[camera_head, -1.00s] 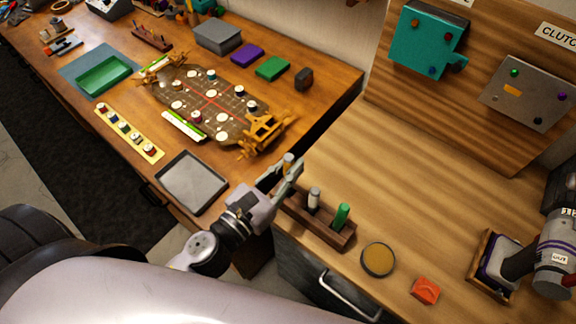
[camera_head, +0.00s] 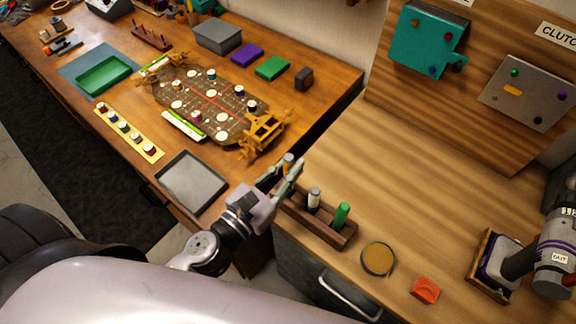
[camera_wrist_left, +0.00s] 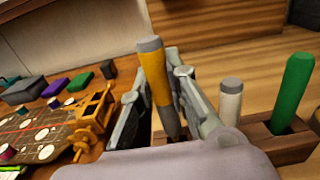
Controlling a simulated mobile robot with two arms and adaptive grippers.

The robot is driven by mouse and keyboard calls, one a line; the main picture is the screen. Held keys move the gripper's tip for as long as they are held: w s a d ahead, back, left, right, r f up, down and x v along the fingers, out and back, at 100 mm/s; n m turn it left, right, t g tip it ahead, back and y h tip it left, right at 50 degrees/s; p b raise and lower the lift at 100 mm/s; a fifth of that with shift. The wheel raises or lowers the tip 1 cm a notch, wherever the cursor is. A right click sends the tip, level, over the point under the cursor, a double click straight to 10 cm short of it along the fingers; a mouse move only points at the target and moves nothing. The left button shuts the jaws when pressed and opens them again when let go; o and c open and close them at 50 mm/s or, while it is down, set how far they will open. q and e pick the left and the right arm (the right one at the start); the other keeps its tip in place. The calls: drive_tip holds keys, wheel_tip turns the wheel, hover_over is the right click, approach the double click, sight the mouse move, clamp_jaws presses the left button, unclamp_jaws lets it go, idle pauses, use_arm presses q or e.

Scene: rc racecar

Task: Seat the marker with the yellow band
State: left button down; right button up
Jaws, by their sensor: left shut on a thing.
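The marker with the yellow band (camera_wrist_left: 157,75) has a grey top and stands nearly upright, slightly tilted, between the fingers of my left gripper (camera_wrist_left: 160,100). That gripper is shut on it. In the head view the marker's top (camera_head: 288,158) shows at the fingertips of my left gripper (camera_head: 286,175), over the left end of a dark wooden rack (camera_head: 322,229). The fingers hide its lower end, so I cannot tell whether it is in a hole. A white marker (camera_head: 314,198) and a green marker (camera_head: 341,214) stand in the rack.
A round tan-topped tin (camera_head: 378,259) and an orange block (camera_head: 425,290) lie right of the rack. A game board (camera_head: 205,105) and a grey tray (camera_head: 192,183) are on the left table. The middle of the right bench is clear.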

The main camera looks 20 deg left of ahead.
use_arm(q)
drive_tip(key=shift+f+b, duration=0.5)
drive_tip(key=shift+f, duration=0.1)
drive_tip(key=shift+f+b, duration=2.1)
drive_tip(key=shift+f, duration=0.1)
drive_tip(key=c, duration=1.5)
unclamp_jaws()
drive_tip(key=v, duration=1.2)
drive_tip(key=shift+r, duration=0.1)
